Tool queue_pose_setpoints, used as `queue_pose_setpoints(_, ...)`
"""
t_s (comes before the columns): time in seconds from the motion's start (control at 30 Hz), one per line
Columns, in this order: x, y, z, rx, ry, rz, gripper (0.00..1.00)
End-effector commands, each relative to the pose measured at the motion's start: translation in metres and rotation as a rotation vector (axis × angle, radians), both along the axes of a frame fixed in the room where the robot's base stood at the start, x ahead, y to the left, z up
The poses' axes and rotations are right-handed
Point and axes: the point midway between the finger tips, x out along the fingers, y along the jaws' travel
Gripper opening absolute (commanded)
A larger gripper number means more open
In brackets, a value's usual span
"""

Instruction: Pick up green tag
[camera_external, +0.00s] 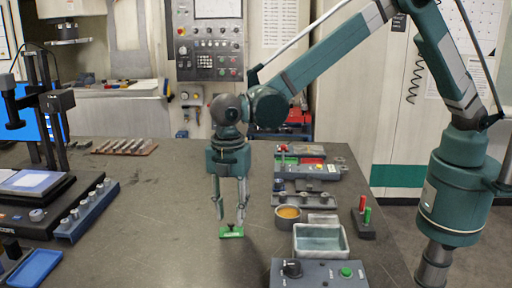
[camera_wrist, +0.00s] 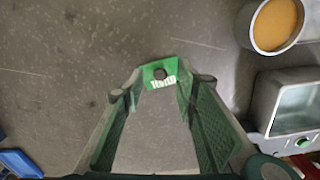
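The green tag (camera_external: 232,233) lies flat on the grey metal table. It has a dark round spot or knob and white lettering, seen in the wrist view (camera_wrist: 160,73). My gripper (camera_external: 230,220) points down just at the tag, its two fingers apart. In the wrist view my gripper (camera_wrist: 160,84) has a fingertip near each side of the tag. I cannot tell whether the fingertips touch it.
A round cup with orange contents (camera_external: 288,222), a pale tray (camera_external: 320,254) and a control box (camera_external: 318,275) stand to the right. A blue rack (camera_external: 86,212) is to the left.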

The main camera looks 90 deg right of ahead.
Motion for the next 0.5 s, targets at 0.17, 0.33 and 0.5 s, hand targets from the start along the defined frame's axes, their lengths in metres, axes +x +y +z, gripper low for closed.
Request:
queue_pose_setpoints(0.17, 0.0, 0.0, -0.018, 0.0, 0.0, 0.0, 0.3)
queue_pose_setpoints(0.33, 0.0, 0.0, -0.024, 0.0, 0.0, 0.0, 0.3)
queue_pose_setpoints(0.5, 0.0, 0.0, -0.024, 0.0, 0.0, 0.0, 0.3)
